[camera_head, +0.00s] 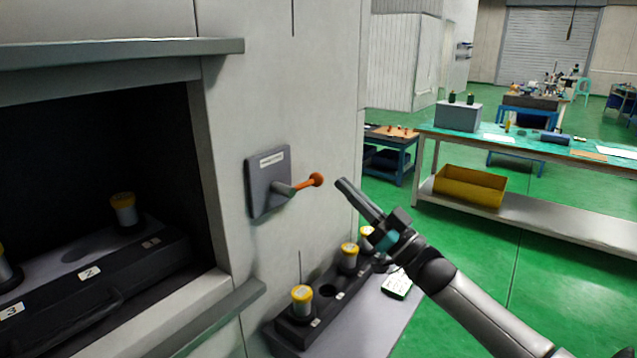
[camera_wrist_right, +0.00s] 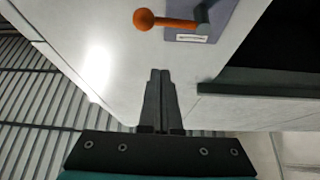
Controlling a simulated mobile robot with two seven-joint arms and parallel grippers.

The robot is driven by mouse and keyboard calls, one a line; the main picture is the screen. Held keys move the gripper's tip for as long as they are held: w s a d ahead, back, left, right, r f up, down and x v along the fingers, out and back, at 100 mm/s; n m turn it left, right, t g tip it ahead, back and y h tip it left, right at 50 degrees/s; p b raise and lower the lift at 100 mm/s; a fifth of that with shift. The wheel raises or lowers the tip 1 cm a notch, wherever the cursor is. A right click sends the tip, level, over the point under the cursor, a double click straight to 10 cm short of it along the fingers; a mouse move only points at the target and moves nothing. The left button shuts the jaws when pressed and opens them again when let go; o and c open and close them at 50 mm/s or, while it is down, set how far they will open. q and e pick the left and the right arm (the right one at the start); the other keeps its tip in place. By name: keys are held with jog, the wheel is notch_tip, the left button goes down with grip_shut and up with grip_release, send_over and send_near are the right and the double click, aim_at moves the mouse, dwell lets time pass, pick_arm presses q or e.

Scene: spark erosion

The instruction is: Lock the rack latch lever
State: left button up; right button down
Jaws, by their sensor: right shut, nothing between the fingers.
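The rack latch lever (camera_head: 308,182) is an orange rod with a ball end on a grey plate (camera_head: 262,190), fixed to the pale machine wall. It points to the right and slightly up in the head view. In the right wrist view the orange lever (camera_wrist_right: 165,20) and its plate (camera_wrist_right: 205,22) show at the top. My right gripper (camera_head: 341,183) is shut and empty, a short way right of the lever's ball end and apart from it. The right fingertips also show closed together in the right wrist view (camera_wrist_right: 160,74). My left gripper is not in view.
An open dark bay (camera_head: 100,130) with yellow-topped holders lies left of the plate. A dark rack (camera_head: 325,300) with several yellow-topped holders stands below on a grey shelf. A workbench (camera_head: 530,145) with a yellow bin (camera_head: 470,187) stands at the back right. Green floor is free between.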

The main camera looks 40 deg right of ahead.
jog(key=w+a, duration=0.2)
jog(key=w, duration=0.4)
jog(key=shift+w+b, duration=0.3)
jog(key=shift+w, duration=0.05)
jog(key=shift+a+f, duration=0.1)
jog(key=shift+f, duration=0.05)
dwell(0.3)
jog(key=shift+f+m+h+p, duration=0.1)
jog(key=shift+m+h+p, duration=0.35)
jog(key=shift+m, duration=0.25)
